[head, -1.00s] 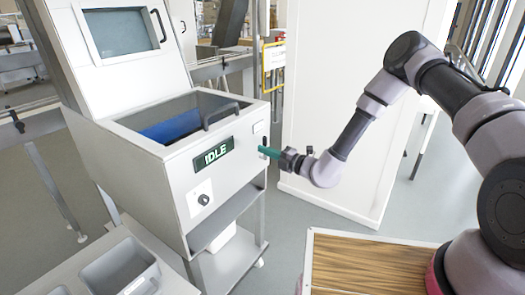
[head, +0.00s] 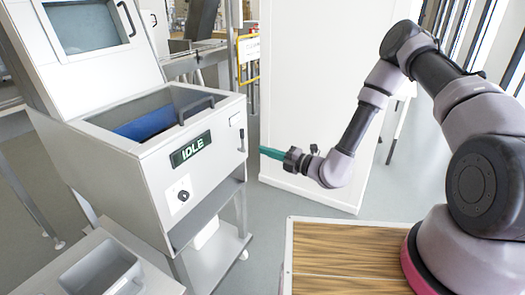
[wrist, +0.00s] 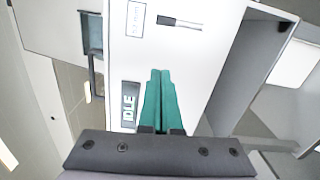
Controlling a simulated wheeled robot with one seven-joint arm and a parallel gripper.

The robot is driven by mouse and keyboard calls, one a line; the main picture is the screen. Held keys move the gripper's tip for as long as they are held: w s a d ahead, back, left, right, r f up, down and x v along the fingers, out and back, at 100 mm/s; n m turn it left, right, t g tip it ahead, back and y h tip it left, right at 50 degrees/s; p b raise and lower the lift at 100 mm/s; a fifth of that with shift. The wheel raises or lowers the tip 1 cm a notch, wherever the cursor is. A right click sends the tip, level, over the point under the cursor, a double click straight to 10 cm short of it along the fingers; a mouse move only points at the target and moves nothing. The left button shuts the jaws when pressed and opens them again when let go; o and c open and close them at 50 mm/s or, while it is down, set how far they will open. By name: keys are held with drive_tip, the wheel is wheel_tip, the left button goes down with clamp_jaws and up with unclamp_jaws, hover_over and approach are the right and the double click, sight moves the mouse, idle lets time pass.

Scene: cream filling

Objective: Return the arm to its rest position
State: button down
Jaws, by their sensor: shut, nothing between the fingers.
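My gripper (head: 270,153) has teal fingers and is shut with nothing between them. In the head view it is just right of the white machine (head: 150,190), near its front right corner, with a small gap of floor visible between them. In the wrist view the closed fingers (wrist: 160,85) point at the machine's white front panel (wrist: 185,65). My arm reaches in from the right, bent at the elbow, above the wooden board. The machine's display (head: 190,149) reads IDLE. A small lever in a slot (wrist: 180,22) also shows on the panel in the wrist view.
A wooden-topped surface (head: 340,255) lies below my arm. A white wall panel (head: 320,80) stands behind the gripper. A grey bin (head: 103,272) sits at the lower left. Open floor shows between the machine and the wooden surface.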

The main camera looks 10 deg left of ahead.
drive_tip(key=s+d+r+n+g+h, duration=0.1)
drive_tip(key=s+d+r+n+g, duration=0.15)
drive_tip(key=r+n, duration=0.45)
drive_tip(key=s+d+r+n+g, duration=0.1)
drive_tip(key=s+r+n+g, duration=0.1)
drive_tip(key=r+n+g, duration=0.35)
drive_tip(key=s+d+r+n+g+h, duration=0.1)
drive_tip(key=s+d+r+n+g, duration=0.15)
drive_tip(key=r+n, duration=0.5)
drive_tip(key=s+d+r+n+t+h, duration=0.5)
drive_tip(key=d+r+n, duration=0.3)
drive_tip(key=d, duration=0.5)
drive_tip(key=s+d+r+n+t+h, duration=0.5)
drive_tip(key=s+d+r+n+h, duration=0.1)
drive_tip(key=d+r, duration=0.5)
drive_tip(key=shift+s+d+n+h, duration=0.4)
drive_tip(key=shift+d+n+h, duration=0.3)
drive_tip(key=shift+d+n, duration=0.3)
drive_tip(key=shift+a, duration=0.15)
